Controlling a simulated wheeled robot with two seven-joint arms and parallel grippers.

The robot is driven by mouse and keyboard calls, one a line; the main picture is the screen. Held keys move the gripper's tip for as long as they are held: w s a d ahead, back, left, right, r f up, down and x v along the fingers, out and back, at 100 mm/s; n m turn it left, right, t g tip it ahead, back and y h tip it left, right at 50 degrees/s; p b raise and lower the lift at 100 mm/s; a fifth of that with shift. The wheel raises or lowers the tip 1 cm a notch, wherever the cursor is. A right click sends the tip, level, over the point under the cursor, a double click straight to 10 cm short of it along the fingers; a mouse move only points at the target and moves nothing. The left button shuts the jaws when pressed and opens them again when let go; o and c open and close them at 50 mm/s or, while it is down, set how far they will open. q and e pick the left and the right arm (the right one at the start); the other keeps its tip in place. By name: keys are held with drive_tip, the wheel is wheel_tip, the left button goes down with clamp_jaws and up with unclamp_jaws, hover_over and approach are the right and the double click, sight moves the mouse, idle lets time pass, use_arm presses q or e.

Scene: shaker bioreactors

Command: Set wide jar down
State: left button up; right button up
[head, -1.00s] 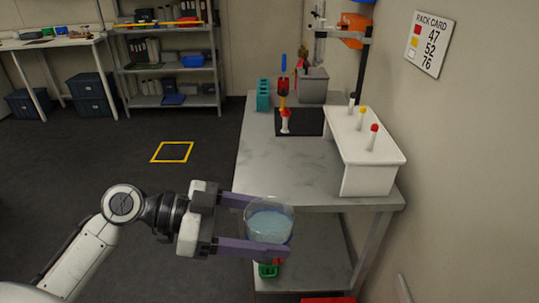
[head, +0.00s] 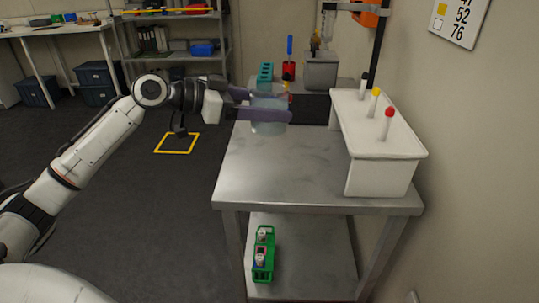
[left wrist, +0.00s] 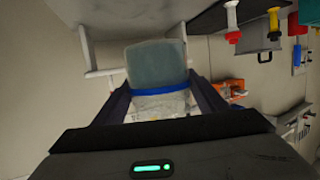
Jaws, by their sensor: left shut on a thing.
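The wide jar (head: 266,128) is clear with pale bluish contents. My left gripper (head: 274,103) is shut on it, one purple finger on each side, and the near finger hides part of the jar. In the head view the jar appears upright in front of the far left part of the metal bench (head: 285,165). I cannot tell its exact height or whether it touches the top. In the left wrist view the jar (left wrist: 155,62) sits between the fingers, with a blue band across it. My right gripper is out of view.
A white rack (head: 375,155) with several coloured-cap tubes stands on the bench's right. Behind the jar are a teal block (head: 265,71), a red holder (head: 288,71) and a grey bin (head: 321,71). The bench front is clear. A green rack (head: 263,258) is on the lower shelf.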

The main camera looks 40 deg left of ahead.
use_arm(q)
wheel_tip(320, 180, down, 5)
drive_tip(key=shift+r, duration=0.15)
wheel_tip(320, 180, down, 4)
drive_tip(key=shift+r, duration=0.1)
drive_tip(key=shift+f, duration=0.25)
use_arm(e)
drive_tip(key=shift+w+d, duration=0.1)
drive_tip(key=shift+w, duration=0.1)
use_arm(q)
drive_tip(key=shift+f, duration=0.2)
drive_tip(key=o, duration=1.1)
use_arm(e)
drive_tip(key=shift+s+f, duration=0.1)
